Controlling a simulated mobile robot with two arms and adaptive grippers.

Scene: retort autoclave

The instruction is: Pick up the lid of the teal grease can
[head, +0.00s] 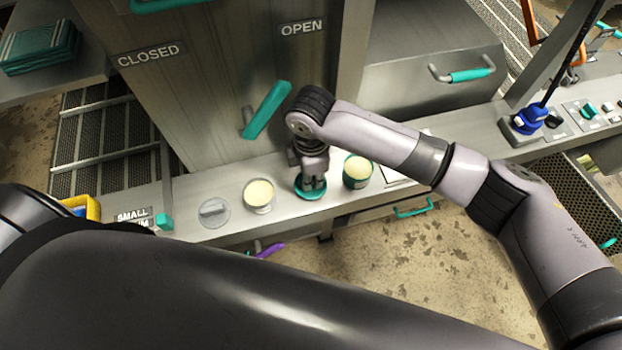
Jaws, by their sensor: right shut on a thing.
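The teal grease can (357,171) stands upright and open on the metal ledge, with pale cream grease showing at its top. Its round teal lid (309,194) is just left of the can, apart from it. My right gripper (313,184) points down over the lid and is shut on it, at the lid's middle. The lid is at or very near the ledge surface; I cannot tell whether there is a gap under it. The gripper partly covers the lid. My left gripper is not in view.
A teal lever (267,110) sticks out behind my right wrist. A blue-based device (528,119) stands at the right. The ledge is narrow.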

